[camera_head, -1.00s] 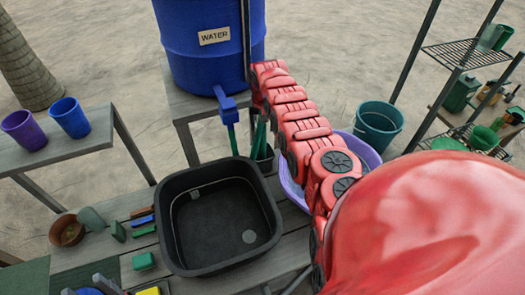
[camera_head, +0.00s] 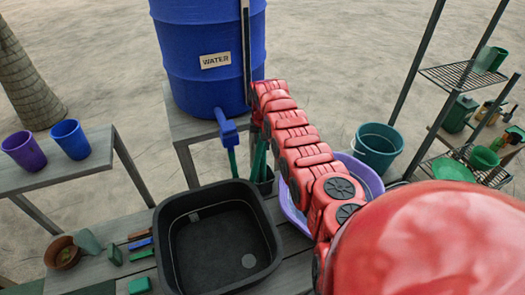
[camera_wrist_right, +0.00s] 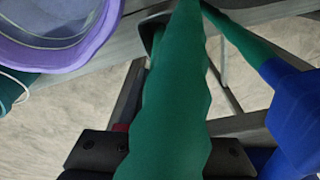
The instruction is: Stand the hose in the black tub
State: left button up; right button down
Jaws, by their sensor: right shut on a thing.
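The black tub (camera_head: 222,250) is square, open and upright on the grey bench, with only a small pale disc on its floor. A green hose-like piece (camera_wrist_right: 172,95) runs up between the dark fingers of my right gripper (camera_wrist_right: 165,155), which is shut on it. In the head view, green strips (camera_head: 260,155) stand over a small dark pot behind the tub; I cannot tell which is held. Another green length (camera_wrist_right: 240,38) hangs from the blue tap (camera_wrist_right: 290,115). My right gripper is mostly hidden in the head view, near the barrel. My left gripper is not in view.
A blue water barrel (camera_head: 210,60) stands behind the tub. A purple basin (camera_head: 368,178) sits right of the tub, partly behind my right arm. Small tools (camera_head: 140,243) and a brown pot (camera_head: 62,253) lie left of it. A teal bucket (camera_head: 376,147) stands farther right.

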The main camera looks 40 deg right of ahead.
notch_tip(320, 180, up, 8)
jog(key=b, duration=0.3)
jog(key=shift+r, duration=0.15)
notch_tip(320, 180, up, 10)
jog(key=p, duration=0.1)
jog(key=shift+p, duration=0.35)
dwell(0.6)
